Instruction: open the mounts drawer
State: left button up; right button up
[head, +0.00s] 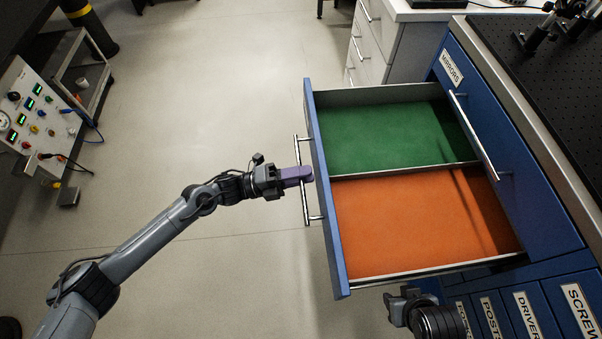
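A blue drawer (315,150) stands pulled out of the blue cabinet, with a bare green compartment (385,135) and a bare orange one (420,225). Its front faces away, so any label there is hidden; I see no "mounts" label. My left gripper (302,175) has its purple fingers at the middle of the drawer's bar handle (304,205), overlapping it from above. The lower finger is hidden, so I cannot tell whether they are closed on the bar. My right gripper (400,300) is at the bottom, near the drawer's lower edge; its fingers are unclear.
A shut drawer labelled MIRRORS (452,70) with a bar handle (475,140) is above the open one. Small labelled drawers (530,310) are at lower right. A white cabinet (385,45) stands behind. The floor (200,110) left of the drawer is clear.

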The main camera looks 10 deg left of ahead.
pick_arm(q)
jog(key=shift+o, duration=0.6)
jog(key=p+v, duration=0.2)
jog(key=v, duration=0.8)
jog(key=shift+a, duration=0.4)
jog(key=shift+s, duration=0.1)
